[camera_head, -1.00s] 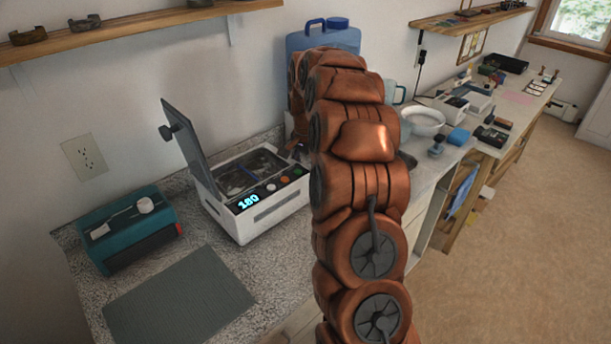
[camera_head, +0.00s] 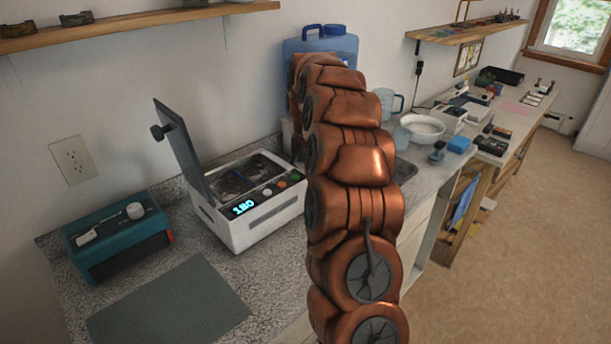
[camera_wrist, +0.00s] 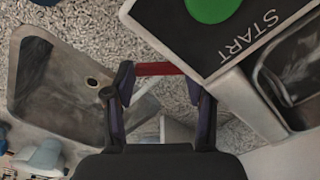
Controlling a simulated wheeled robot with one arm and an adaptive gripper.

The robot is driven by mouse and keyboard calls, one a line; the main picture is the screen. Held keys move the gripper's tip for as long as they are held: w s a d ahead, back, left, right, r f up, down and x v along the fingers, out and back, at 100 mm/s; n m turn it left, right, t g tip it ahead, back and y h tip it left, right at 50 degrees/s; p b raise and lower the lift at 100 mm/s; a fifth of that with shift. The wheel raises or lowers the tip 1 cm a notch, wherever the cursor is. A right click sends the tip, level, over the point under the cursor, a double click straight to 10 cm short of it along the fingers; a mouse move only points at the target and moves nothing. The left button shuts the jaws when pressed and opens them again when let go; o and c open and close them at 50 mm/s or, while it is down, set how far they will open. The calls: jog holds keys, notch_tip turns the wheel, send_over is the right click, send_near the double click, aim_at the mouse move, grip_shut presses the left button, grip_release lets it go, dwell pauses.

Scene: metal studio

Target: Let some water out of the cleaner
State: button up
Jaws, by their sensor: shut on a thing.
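The cleaner (camera_head: 262,230) is a white box on the speckled counter, with a raised dark lid (camera_head: 183,150), a lit display reading 180 and an open basin. In the wrist view the cleaner's corner, with its green START button (camera_wrist: 213,5), is at the upper right. A short red lever (camera_wrist: 157,69) at the cleaner's side lies between my fingertips. My gripper (camera_wrist: 158,82) is shut on this lever. In the head view my copper arm hides the gripper and the lever. I cannot tell whether water is flowing.
A sink (camera_wrist: 60,85) with a drain hole lies left of my gripper in the wrist view. A teal device (camera_head: 118,238) and grey mat (camera_head: 170,302) are left of the cleaner. A blue water jug (camera_head: 340,45) and white bowl (camera_head: 423,127) stand behind and right of my arm.

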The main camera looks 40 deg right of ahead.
dwell(0.3)
jog(key=o, duration=1.2)
jog(key=shift+c, duration=0.2)
jog(key=shift+a, duration=0.1)
jog(key=shift+w+r, duration=0.1)
notch_tip(320, 180, up, 7)
jog(key=shift+f, duration=0.1)
jog(key=shift+r, duration=0.5)
jog(key=shift+d, duration=0.2)
jog(key=shift+c, duration=0.4)
